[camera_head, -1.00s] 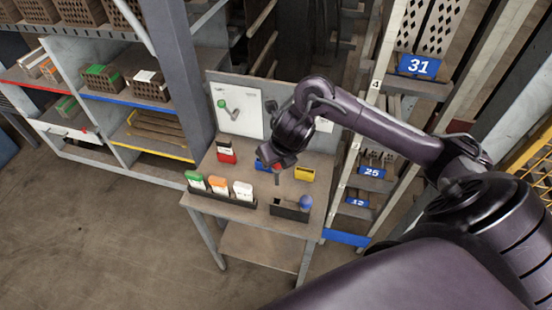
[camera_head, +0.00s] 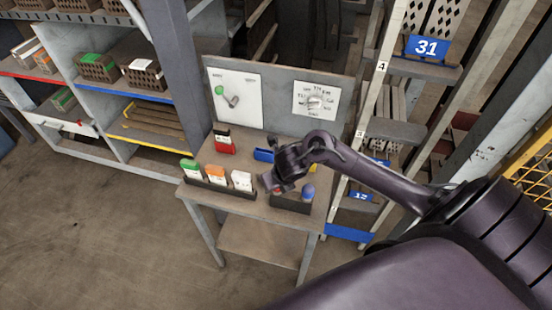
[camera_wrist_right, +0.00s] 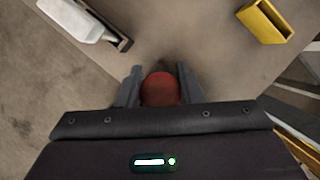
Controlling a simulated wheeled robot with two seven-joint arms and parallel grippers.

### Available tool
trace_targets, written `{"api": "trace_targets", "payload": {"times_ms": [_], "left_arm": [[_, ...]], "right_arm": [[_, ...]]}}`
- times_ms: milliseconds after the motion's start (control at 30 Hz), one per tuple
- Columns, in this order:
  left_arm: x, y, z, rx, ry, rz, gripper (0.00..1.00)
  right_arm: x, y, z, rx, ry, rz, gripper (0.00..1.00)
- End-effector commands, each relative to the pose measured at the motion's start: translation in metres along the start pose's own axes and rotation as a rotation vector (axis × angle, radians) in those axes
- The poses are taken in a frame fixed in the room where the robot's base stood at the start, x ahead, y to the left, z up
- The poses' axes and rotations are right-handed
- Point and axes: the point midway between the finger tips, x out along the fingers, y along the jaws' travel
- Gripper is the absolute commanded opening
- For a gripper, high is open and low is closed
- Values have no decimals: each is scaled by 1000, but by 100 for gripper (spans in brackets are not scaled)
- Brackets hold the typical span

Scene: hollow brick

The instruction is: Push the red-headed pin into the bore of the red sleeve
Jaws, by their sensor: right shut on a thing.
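The red-headed pin (camera_wrist_right: 160,88) shows its round red head between the two fingers of my right gripper (camera_wrist_right: 160,92) in the wrist view; the pin's shank is hidden below the head. In the head view, my right gripper (camera_head: 276,188) is over the front of the small table, beside the black tray, with a bit of red at its tips. It is shut on the pin. The red sleeve (camera_head: 225,148) is a red block at the table's back left, apart from the gripper; its bore cannot be made out. My left gripper is not in view.
A blue block (camera_head: 264,154) stands behind the gripper, and a yellow block (camera_wrist_right: 265,21) is to its right. A dark rack (camera_head: 225,189) holds green-, orange- and white-topped pieces at front left. A blue-headed pin (camera_head: 308,190) stands in the black tray (camera_head: 289,205). An upright panel (camera_head: 280,95) closes the back.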

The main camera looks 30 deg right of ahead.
Motion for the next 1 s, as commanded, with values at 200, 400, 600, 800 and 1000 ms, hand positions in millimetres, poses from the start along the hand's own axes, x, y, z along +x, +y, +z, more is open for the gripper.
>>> {"api": "trace_targets", "payload": {"times_ms": [200,400,600,800,1000], "left_arm": [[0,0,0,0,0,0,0],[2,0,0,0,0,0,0],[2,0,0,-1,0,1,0],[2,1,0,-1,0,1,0],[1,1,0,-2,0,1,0]], "right_arm": [[0,0,1,0,-2,0,4],[2,0,0,1,-1,0,42],[2,0,0,0,-1,0,55],[2,0,-1,1,-1,1,55],[-15,0,1,-4,-5,-1,55]]}}
